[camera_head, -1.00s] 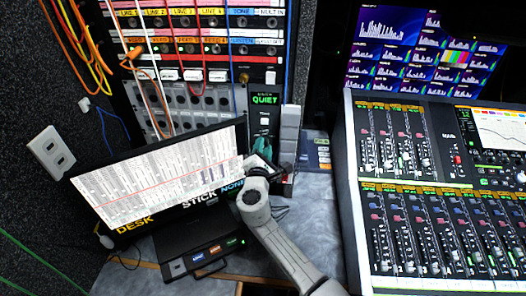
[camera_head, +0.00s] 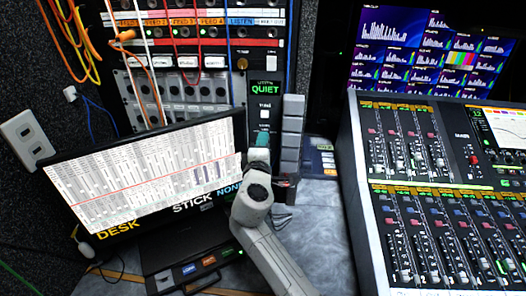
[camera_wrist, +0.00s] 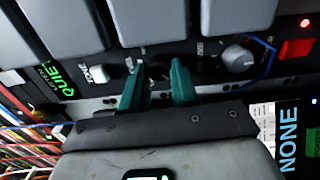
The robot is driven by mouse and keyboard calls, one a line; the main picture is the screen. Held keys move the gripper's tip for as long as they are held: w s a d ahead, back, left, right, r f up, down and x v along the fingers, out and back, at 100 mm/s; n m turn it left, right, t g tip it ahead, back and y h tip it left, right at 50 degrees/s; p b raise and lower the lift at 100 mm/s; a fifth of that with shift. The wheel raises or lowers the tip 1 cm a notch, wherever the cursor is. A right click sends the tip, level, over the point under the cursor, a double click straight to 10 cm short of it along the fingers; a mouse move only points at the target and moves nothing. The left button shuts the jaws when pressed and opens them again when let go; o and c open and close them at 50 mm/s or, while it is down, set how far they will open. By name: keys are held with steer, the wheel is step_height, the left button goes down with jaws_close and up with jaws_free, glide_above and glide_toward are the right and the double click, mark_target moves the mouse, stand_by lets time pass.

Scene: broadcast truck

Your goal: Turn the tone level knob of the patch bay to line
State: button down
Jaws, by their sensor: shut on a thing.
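The narrow dark panel (camera_head: 264,101) with a green QUIET display stands upright in the head view, below the patch bay rack (camera_head: 276,22). My gripper (camera_head: 262,139) reaches its lower part from below. In the wrist view the two green fingertips of my gripper (camera_wrist: 160,78) are shut on a small dark knob (camera_wrist: 159,68) on this panel. The fingers and the shadow hide most of the knob, and I cannot read where it points. A white button (camera_wrist: 98,73) labelled TONE sits left of it, and a grey knob (camera_wrist: 238,57) sits right.
A red button (camera_wrist: 297,48) lies beyond the grey knob. Grey blocks (camera_head: 291,135) stand close beside the panel. A wide screen (camera_head: 140,175) is left of my arm, with a dark box (camera_head: 190,262) in front. A mixing console (camera_head: 440,190) fills the right. Cables hang at upper left.

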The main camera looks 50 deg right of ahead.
steer(key=shift+f, duration=0.1)
stand_by(0.4)
steer(key=c, duration=0.9)
jaws_free()
steer(key=shift+o, duration=0.2)
steer(key=b+v, duration=0.1)
steer(key=v, duration=1)
steer(key=shift+d, duration=0.1)
